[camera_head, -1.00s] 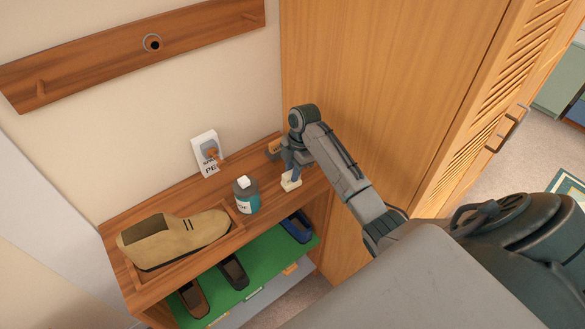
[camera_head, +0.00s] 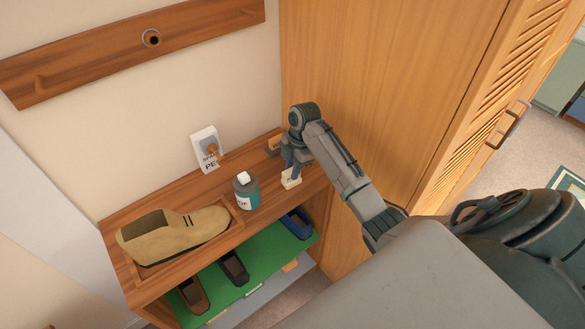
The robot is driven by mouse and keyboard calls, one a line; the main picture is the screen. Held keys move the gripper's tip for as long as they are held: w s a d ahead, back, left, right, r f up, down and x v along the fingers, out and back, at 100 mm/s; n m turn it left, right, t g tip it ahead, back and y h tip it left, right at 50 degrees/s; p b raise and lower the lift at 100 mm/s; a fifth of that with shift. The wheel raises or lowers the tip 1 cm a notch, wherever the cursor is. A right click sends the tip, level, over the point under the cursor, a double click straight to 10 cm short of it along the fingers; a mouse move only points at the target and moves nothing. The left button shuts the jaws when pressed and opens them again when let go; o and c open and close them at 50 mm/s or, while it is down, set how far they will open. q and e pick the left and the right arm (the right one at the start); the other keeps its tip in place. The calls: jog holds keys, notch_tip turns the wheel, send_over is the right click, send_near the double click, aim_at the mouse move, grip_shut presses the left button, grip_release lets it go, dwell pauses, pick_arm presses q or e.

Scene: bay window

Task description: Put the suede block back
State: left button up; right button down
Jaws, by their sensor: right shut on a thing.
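The suede block (camera_head: 291,180) is a small cream block at the right end of the wooden shelf top (camera_head: 190,190). My right gripper (camera_head: 291,169) points down and is shut on it. The block is at or just above the shelf surface; I cannot tell whether it touches. My left gripper is not in view.
A tan suede shoe (camera_head: 172,236) lies in a shallow tray at the shelf's left. A grey-teal bottle (camera_head: 246,192) stands left of the block. A white box (camera_head: 207,150) and a brush (camera_head: 274,145) are behind. Shoes sit on the green lower shelf (camera_head: 258,262). A wooden cabinet (camera_head: 370,80) stands right.

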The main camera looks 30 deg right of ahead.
jog(key=shift+f, duration=0.15)
jog(key=c, duration=1.2)
grip_release()
jog(key=shift+o, duration=0.2)
jog(key=b+v, duration=0.2)
jog(key=v, duration=0.2)
jog(key=shift+d+r, duration=0.2)
jog(key=shift+r, duration=0.2)
jog(key=v, duration=0.3)
jog(key=shift+r, duration=0.45)
jog(key=shift+r+p, duration=0.6)
jog(key=shift+p, duration=0.4)
jog(key=shift+d+r+p, duration=0.15)
jog(key=shift+r+p, duration=0.25)
jog(key=shift+r, duration=0.1)
